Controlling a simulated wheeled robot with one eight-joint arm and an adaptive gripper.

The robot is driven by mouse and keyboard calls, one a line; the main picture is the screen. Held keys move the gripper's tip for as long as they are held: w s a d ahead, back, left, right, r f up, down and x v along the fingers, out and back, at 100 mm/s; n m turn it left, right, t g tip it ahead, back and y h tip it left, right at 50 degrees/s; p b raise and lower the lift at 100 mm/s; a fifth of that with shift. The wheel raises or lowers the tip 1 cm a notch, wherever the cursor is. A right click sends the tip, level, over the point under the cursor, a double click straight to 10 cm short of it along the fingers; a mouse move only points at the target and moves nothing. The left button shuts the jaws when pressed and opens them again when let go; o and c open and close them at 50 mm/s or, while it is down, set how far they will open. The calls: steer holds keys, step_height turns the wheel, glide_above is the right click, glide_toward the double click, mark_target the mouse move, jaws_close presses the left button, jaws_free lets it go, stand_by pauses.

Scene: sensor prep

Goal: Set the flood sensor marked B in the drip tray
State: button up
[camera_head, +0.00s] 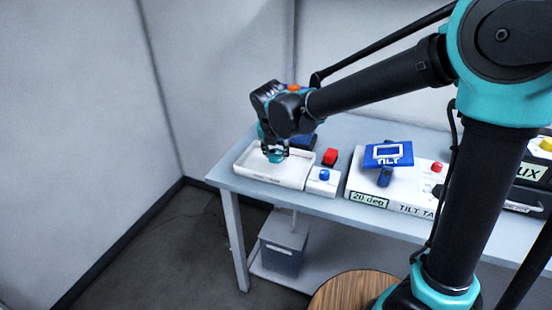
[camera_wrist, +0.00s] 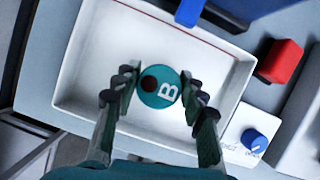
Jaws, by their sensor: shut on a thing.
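The flood sensor (camera_wrist: 158,87) is a round teal puck with a white letter B and a dark round spot. My gripper (camera_wrist: 160,90) is shut on it, with one finger on each side, in the wrist view. The white drip tray (camera_wrist: 75,75) lies around and beneath the sensor. In the head view, my gripper (camera_head: 275,152) points down over the drip tray (camera_head: 265,177) at the table's left end, and the sensor (camera_head: 275,157) shows between the fingertips. I cannot tell whether the sensor touches the tray floor.
A box with a blue knob (camera_head: 324,175) and a red block (camera_head: 330,157) stand right of the tray. Further right is a white tilt unit (camera_head: 400,200) with a blue plate (camera_head: 388,154). A grey bin (camera_head: 283,250) sits on the lower shelf.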

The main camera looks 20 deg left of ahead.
steer(key=shift+f, duration=1.25)
steer(key=o, duration=1.2)
steer(key=shift+f, duration=0.1)
steer(key=v, duration=1.2)
